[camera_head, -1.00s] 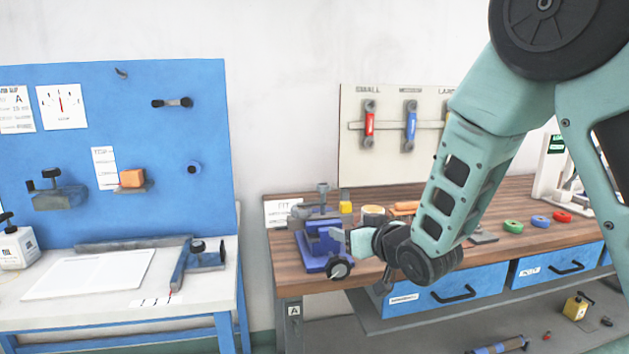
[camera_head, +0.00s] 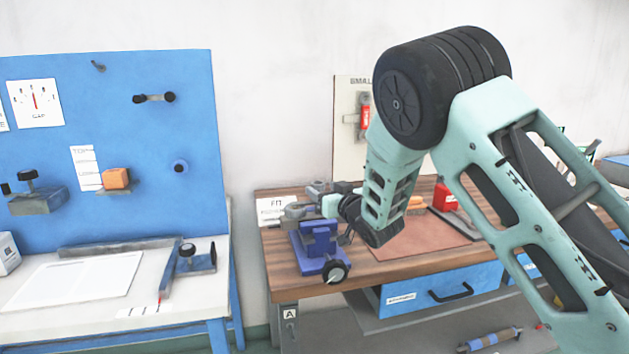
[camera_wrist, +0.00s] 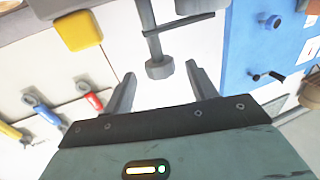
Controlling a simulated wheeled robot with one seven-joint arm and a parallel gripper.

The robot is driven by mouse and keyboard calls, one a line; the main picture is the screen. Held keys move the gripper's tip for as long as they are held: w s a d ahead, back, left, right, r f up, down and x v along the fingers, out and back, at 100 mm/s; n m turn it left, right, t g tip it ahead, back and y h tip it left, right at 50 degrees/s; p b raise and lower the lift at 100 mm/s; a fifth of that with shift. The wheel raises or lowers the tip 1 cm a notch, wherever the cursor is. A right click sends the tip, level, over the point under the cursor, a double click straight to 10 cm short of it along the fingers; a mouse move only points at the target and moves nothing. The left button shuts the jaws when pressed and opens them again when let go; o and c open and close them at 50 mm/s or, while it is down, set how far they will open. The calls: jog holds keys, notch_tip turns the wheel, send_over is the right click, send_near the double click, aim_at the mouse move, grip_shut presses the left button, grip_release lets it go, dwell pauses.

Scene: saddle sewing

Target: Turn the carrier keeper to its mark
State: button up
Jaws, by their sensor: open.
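A blue clamp-like fixture (camera_head: 318,242) stands at the left front corner of the wooden bench, with a black round knob (camera_head: 336,272) low on its front. I cannot tell for sure which part is the carrier keeper, and no mark is readable. In the wrist view, a grey post with a thick round end (camera_wrist: 159,67) and a thin dark crossbar (camera_wrist: 180,25) shows around the fingertips. My gripper (camera_wrist: 161,72) is open, its two fingers on either side of the post's end in the picture. Contact cannot be told. In the head view my arm hides part of the fixture's top.
A yellow block (camera_wrist: 79,31) shows near the post in the wrist view. A red box (camera_head: 446,197) and a brown mat (camera_head: 425,238) lie on the bench to the right. A white table (camera_head: 100,305) with a blue panel (camera_head: 110,130) stands left.

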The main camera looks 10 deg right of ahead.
aim_at(315, 183)
jog(key=p+x, duration=0.1)
jog(key=x, duration=0.4)
jog(key=shift+w+a, duration=0.1)
jog(key=shift+w, duration=0.25)
jog(key=shift+c, duration=0.4)
grip_shut()
